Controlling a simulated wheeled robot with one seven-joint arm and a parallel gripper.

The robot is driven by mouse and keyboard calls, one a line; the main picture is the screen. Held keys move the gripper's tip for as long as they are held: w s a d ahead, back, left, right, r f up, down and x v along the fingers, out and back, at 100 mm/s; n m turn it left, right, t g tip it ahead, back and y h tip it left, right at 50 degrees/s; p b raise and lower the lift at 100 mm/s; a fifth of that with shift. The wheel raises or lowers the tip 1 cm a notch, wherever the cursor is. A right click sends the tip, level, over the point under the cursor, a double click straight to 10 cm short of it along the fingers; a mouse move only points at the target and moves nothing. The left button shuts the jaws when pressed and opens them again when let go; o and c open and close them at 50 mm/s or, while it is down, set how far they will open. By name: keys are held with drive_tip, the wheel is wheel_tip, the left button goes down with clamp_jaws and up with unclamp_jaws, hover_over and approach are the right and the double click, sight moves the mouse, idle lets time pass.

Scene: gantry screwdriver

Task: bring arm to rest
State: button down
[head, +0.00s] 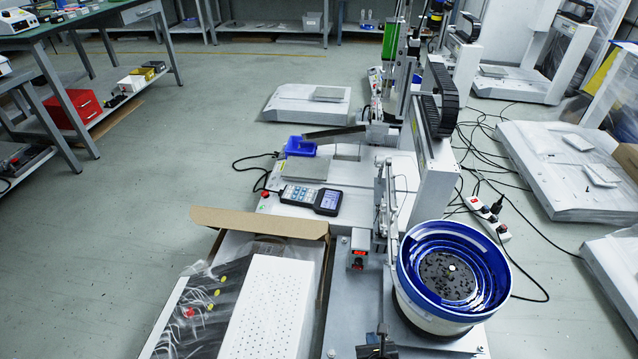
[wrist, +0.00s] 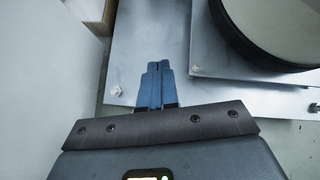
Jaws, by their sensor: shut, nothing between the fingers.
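My gripper (wrist: 156,66) shows in the wrist view, its two blue fingers pressed together with nothing between them. The fingertips are over a grey metal plate (wrist: 150,40), and I cannot tell how high above it they are. A small dark shape (head: 376,347) at the bottom edge of the head view may be part of my gripper, but I cannot tell. The gantry screwdriver machine (head: 428,185) stands in the middle of the head view, with a blue-rimmed bowl feeder (head: 453,270) at its front right.
An open cardboard box (head: 262,221) with a white perforated panel (head: 268,305) is left of the feeder. A handheld controller (head: 310,198) lies on the machine base. Cables and a power strip (head: 487,215) lie on the floor at right. The floor at left is clear up to the workbench (head: 90,25).

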drive_tip(key=s+d+r+n+t, duration=0.2)
drive_tip(key=s+d+r+n, duration=0.3)
drive_tip(key=s+d+n, duration=0.6)
drive_tip(key=s+r+n+t, duration=0.2)
drive_tip(key=s+r+n, duration=1)
drive_tip(key=s+r, duration=0.55)
drive_tip(key=s+a+r+n+p, duration=0.1)
drive_tip(key=r+n+p, duration=0.3)
drive_tip(key=r, duration=1.1)
drive_tip(key=s+a+r+n+t+p, duration=0.1)
drive_tip(key=s+r+n+p, duration=0.2)
drive_tip(key=r+p, duration=0.8)
drive_tip(key=s+a+r+n+p, duration=0.1)
drive_tip(key=s+r+n+p, duration=0.2)
drive_tip(key=r+p, duration=0.5)
wheel_tip(320, 180, up, 12)
drive_tip(key=shift+a+f+n, duration=0.15)
drive_tip(key=shift+n, duration=0.75)
drive_tip(key=shift+s, duration=0.1)
